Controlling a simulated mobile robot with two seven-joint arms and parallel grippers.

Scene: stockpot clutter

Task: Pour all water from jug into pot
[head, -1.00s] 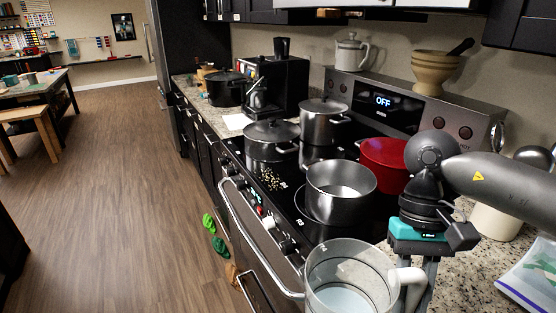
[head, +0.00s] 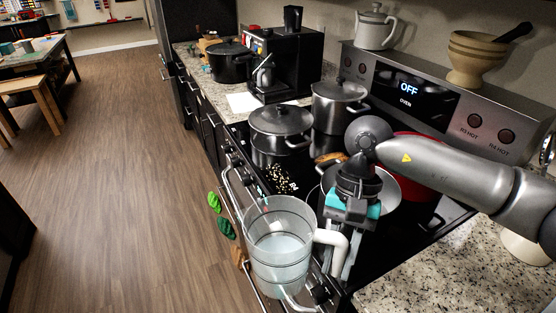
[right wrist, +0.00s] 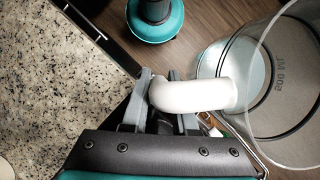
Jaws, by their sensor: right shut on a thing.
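A clear jug (head: 283,240) with a white handle holds water in its lower part and is about upright. It hangs in front of the stove's front edge. My right gripper (head: 342,252) is shut on the jug's handle; the right wrist view shows the fingers (right wrist: 165,100) around the white handle (right wrist: 195,95) and the jug (right wrist: 290,90) beside them. An open steel pot (head: 391,191) stands on the stove behind my right gripper, which hides much of it. The jug is apart from the pot, to its front left. My left gripper is not in view.
A red pot (head: 415,185) stands behind the steel pot. Lidded pots (head: 280,120) (head: 338,100) stand farther back on the stove. Small pale bits (head: 279,180) lie on the stovetop. Speckled counter (head: 450,275) is clear at the right. Open floor (head: 130,200) lies at the left.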

